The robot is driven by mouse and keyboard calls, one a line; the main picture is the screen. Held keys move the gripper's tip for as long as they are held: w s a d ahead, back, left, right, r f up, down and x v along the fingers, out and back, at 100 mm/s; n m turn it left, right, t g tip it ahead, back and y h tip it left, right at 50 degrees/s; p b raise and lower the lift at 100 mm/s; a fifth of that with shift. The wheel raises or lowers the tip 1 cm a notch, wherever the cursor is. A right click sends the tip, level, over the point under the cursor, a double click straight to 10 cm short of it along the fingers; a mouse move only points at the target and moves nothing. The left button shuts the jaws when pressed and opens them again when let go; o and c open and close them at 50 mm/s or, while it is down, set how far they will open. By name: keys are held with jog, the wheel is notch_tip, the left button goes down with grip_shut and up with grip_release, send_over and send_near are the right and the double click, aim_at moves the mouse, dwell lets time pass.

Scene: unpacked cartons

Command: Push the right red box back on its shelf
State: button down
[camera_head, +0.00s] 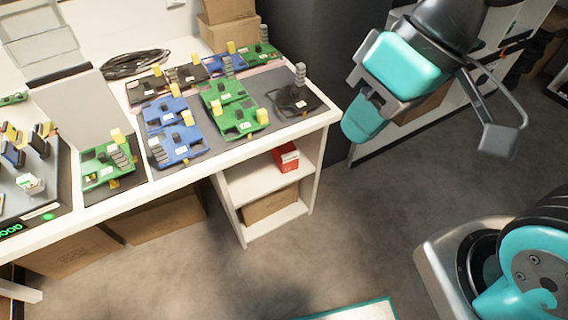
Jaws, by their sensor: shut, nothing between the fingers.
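A red box (286,158) with a white label sits on the upper shelf (255,184) of the white unit under the workbench. It stands towards the right side of that shelf, close to its front edge. Only one red box shows in view. My gripper (362,120), grey and teal, hangs at the upper right, right of the bench end. It is shut and empty, and is well apart from the red box.
A cardboard carton (270,204) fills the lower shelf. The bench (200,168) above bears several green and blue circuit boards. Another white shelf unit (392,139) stands behind my gripper. The grey floor (350,220) right of the shelves is clear.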

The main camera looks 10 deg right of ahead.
jog(key=w+a+f+m+t+y+b, duration=0.1)
jog(key=w+a+f+m+y+b, duration=0.2)
jog(key=f+b, duration=0.65)
jog(key=w+a+f+m+t+y+b, duration=0.15)
jog(key=w+f+m+b, duration=0.3)
jog(key=f+b, duration=0.45)
jog(key=m+t+h+b, duration=0.4)
jog(key=m+t+b, duration=1)
jog(key=m+b, duration=2.25)
send_near(298, 158)
jog(key=w+n+p, duration=0.1)
jog(key=w+n, duration=0.1)
jog(key=w+a+n+p, duration=0.1)
jog(key=w+n+p, duration=0.1)
jog(key=w+a+n+p, duration=0.1)
jog(key=w, duration=0.1)
jog(key=shift+r+n+p, duration=0.2)
jog(key=shift+n+p, duration=0.15)
jog(key=shift+n, duration=0.05)
jog(key=shift+w+a+f+p, duration=0.25)
jog(key=shift+w+p, duration=0.05)
jog(key=shift+w, duration=0.25)
